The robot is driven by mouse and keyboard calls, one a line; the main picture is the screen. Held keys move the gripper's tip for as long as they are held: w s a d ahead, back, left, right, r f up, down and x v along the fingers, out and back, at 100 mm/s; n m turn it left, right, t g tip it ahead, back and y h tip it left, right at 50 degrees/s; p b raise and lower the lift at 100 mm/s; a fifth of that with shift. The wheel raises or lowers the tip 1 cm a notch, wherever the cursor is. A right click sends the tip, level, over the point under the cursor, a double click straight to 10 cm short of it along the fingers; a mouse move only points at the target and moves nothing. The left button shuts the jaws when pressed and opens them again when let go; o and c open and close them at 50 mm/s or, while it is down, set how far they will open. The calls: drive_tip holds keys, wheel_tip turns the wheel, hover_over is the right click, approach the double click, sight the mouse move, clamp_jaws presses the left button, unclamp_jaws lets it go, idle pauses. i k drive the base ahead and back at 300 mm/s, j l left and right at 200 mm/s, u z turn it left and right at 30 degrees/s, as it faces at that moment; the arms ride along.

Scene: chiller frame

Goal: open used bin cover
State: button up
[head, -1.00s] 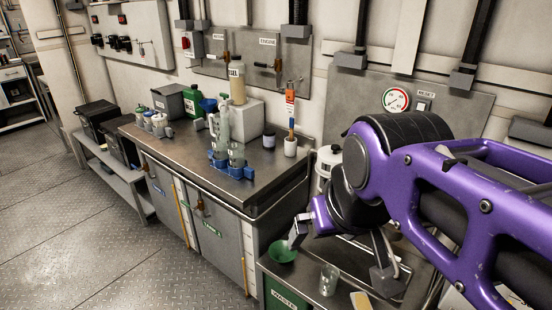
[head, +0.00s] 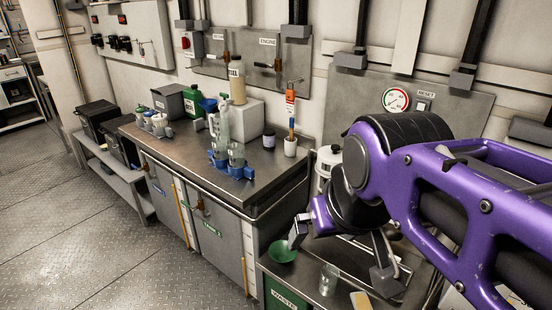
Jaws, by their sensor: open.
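No label reading "used" can be made out, so I cannot tell which container is the used bin. Two dark lidded boxes stand on a low shelf at the left, one farther back (head: 98,117) and one nearer (head: 121,147), partly hidden by the workbench; both look covered. My gripper (head: 341,254) is at the lower right, over the small counter by the sink area. Its two fingers are spread wide and nothing shows between them. It is far from the dark boxes.
A steel workbench (head: 190,163) with bottles, a blue-based glassware stand (head: 232,171) and a green jerrycan (head: 193,101) lies between. A green funnel (head: 282,251) and a glass beaker (head: 328,279) are close to my gripper. The floor (head: 75,220) at left is clear.

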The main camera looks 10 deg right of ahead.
sight(170, 90)
drive_tip(key=i+j+u, duration=0.2)
drive_tip(key=j, duration=0.2)
drive_tip(key=i+j+u, duration=0.15)
drive_tip(key=j, duration=0.2)
drive_tip(key=i+j+u, duration=0.2)
drive_tip(key=j, duration=0.15)
drive_tip(key=i+j+u, duration=0.8)
drive_tip(key=i, duration=1)
drive_tip(key=i+z, duration=0.3)
drive_tip(key=i, duration=0.2)
drive_tip(key=i+z, duration=0.35)
drive_tip(key=i, duration=0.2)
drive_tip(key=i+z, duration=0.2)
drive_tip(key=z, duration=0.2)
drive_tip(key=i+z, duration=0.15)
drive_tip(key=z, duration=0.2)
drive_tip(key=i+j+z, duration=0.15)
drive_tip(key=z, duration=0.25)
